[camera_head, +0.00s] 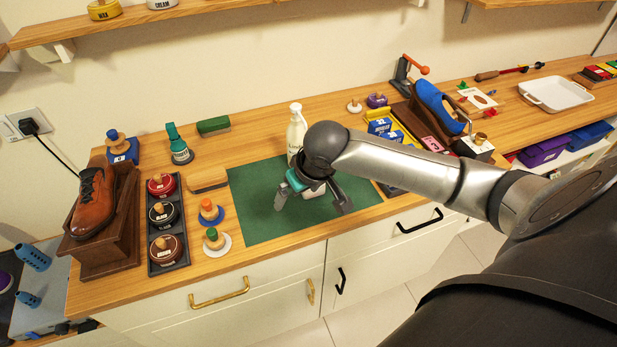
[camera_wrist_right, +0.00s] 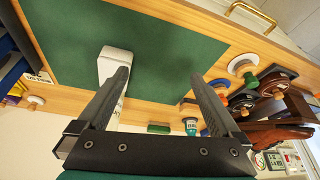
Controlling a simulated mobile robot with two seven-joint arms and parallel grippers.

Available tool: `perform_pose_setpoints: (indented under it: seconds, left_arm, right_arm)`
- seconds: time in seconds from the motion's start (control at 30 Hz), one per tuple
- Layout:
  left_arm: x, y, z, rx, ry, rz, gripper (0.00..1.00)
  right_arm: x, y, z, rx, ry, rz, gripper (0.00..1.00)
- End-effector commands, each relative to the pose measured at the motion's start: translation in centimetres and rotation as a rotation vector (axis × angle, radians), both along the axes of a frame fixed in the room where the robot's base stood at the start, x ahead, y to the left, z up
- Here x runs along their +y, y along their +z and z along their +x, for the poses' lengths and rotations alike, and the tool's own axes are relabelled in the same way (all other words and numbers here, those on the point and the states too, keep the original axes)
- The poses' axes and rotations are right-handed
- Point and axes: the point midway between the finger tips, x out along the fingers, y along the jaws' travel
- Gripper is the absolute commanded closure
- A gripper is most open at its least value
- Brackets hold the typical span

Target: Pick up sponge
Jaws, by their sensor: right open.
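My left gripper is out of view.
A white bottle (camera_head: 297,128) stands just behind the gripper. Left of the mat are a tan brush (camera_head: 207,180), round knobbed daubers and a dark tray of tins (camera_head: 182,232). A brown shoe (camera_head: 94,200) stands far left. The mat's left part is clear.

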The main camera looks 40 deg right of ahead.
Motion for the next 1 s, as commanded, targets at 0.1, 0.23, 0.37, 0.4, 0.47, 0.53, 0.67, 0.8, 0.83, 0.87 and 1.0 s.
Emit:
perform_pose_setpoints:
  seconds: [0.1,0.23,0.37,0.4,0.47,0.53,0.67,0.8,0.83,0.87,1.0]
  left_arm:
    - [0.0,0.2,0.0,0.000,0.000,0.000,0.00]
    - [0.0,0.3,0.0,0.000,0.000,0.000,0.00]
    - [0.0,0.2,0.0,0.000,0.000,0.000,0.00]
    - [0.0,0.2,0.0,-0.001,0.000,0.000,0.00]
    - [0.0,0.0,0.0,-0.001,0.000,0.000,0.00]
    - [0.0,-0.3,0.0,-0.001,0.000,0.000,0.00]
    - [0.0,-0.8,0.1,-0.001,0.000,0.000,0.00]
    - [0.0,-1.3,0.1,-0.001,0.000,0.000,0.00]
    - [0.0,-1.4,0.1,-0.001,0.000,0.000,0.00]
    - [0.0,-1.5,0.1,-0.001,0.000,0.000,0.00]
    - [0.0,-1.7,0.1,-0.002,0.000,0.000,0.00]
  right_arm:
    - [-3.9,3.2,1.6,-0.004,-0.109,-0.020,0.00]
    - [-6.4,5.1,2.1,-0.003,-0.196,-0.020,0.00]
    - [-7.4,5.6,2.3,-0.001,-0.236,-0.017,0.00]
    - [-7.5,5.4,2.5,0.000,-0.240,-0.015,0.00]
    - [-7.5,4.6,2.7,0.002,-0.241,-0.014,0.00]
    - [-7.6,3.3,3.2,0.001,-0.241,-0.014,0.00]
    - [-7.8,0.8,4.1,0.001,-0.240,-0.014,0.00]
    - [-8.0,-1.5,5.1,0.000,-0.239,-0.014,0.00]
    - [-8.0,-1.9,5.3,-0.001,-0.239,-0.013,0.00]
    - [-8.1,-2.2,5.4,0.000,-0.239,-0.014,0.00]
    - [-8.2,-3.2,5.8,-0.002,-0.237,-0.016,0.00]
